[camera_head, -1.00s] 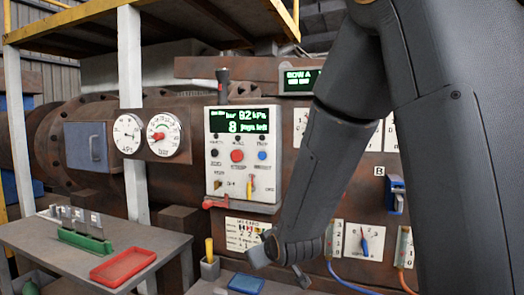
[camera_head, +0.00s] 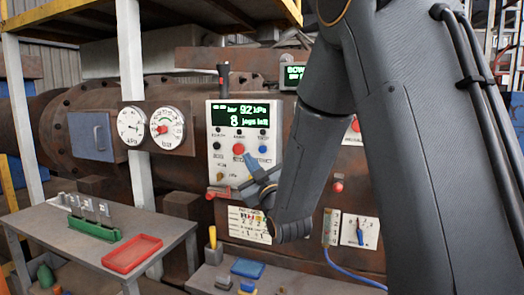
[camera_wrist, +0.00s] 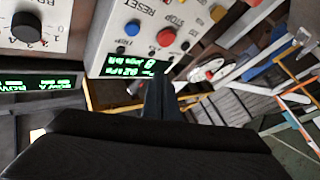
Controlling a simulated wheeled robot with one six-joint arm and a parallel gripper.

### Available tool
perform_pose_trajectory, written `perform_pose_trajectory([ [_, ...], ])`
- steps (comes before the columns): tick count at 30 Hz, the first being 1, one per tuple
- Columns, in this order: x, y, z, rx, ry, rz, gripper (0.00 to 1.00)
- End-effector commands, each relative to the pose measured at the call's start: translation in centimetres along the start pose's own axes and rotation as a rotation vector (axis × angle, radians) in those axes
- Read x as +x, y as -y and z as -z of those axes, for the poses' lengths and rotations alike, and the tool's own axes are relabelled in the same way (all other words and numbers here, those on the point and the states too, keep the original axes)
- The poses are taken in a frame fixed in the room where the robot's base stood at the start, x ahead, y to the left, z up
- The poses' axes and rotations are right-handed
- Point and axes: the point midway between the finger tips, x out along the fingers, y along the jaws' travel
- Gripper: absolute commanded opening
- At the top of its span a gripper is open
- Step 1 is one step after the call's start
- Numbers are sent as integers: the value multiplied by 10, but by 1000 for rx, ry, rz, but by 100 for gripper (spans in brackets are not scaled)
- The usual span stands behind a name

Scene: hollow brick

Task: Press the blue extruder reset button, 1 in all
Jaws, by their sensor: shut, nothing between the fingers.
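The blue button (camera_head: 263,149) is on the right of a grey control panel (camera_head: 215,172), beside a red button (camera_head: 239,148). The blue button also shows in the wrist view (camera_wrist: 132,28), left of the red button (camera_wrist: 165,37), with the panel appearing inverted. My gripper (camera_head: 251,163) is shut and empty, in front of the panel's lower right part, just below the blue button in the head view. In the wrist view its fingertips (camera_wrist: 158,79) lie below the buttons, by the green display (camera_wrist: 138,67). They overlap neither button there; their distance from the panel is unclear.
The panel display (camera_head: 240,115) reads 8 jogs left. Two round gauges (camera_head: 132,125) hang left of the panel. A table (camera_head: 50,228) at left holds a red tray (camera_head: 132,253) and a green holder (camera_head: 95,229).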

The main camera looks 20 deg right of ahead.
Motion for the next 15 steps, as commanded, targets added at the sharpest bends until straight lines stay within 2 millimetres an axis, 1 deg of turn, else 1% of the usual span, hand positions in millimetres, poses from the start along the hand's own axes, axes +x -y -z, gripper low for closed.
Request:
perform_pose_trajectory([
  [5, 6, -5, -5, 1, 1, -1, 0],
  [15, 37, -27, -28, 0, 1, -1, 0],
])
